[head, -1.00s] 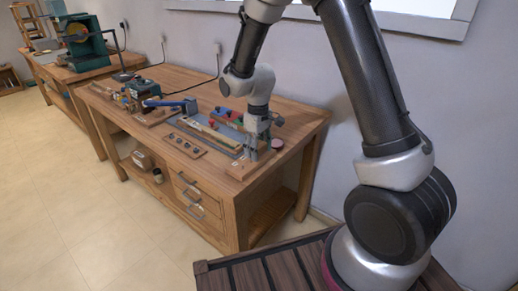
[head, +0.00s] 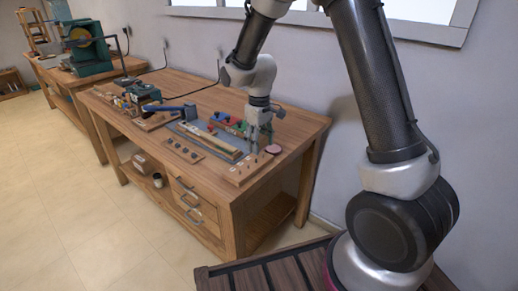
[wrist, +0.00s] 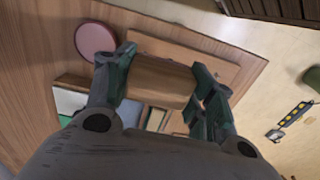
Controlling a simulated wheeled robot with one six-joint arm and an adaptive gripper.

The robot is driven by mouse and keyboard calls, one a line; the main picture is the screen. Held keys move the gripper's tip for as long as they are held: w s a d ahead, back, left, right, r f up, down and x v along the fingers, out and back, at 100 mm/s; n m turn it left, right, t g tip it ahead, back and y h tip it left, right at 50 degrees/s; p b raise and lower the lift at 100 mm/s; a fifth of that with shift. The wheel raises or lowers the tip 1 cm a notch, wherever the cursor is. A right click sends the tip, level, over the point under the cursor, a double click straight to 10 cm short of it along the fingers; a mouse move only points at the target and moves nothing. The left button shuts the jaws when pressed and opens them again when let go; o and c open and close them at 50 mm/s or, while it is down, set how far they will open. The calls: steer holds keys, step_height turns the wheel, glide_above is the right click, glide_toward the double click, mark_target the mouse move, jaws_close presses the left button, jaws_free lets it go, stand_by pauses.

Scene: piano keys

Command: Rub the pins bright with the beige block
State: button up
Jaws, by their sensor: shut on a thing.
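My gripper (head: 259,143) is shut on the beige block (wrist: 160,80), which lies crosswise between its fingers in the wrist view. In the head view my gripper is above the far side of a wooden board (head: 240,176) at the near right end of the bench. Small upright pins seem to stand on this board, too small to count or judge for brightness. In the wrist view the board (wrist: 205,48) shows behind the block, which hides part of it. I cannot tell whether block and pins touch.
A pink disc (head: 273,149) lies just right of my gripper. A strip with several dark knobs (head: 183,148), a grey mat (head: 177,127) with a long wooden piece (head: 213,140), and a blue-handled tool (head: 182,108) lie to the left. The bench's right end (head: 305,128) is clear.

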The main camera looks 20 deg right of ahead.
steer(key=shift+r, duration=2.3)
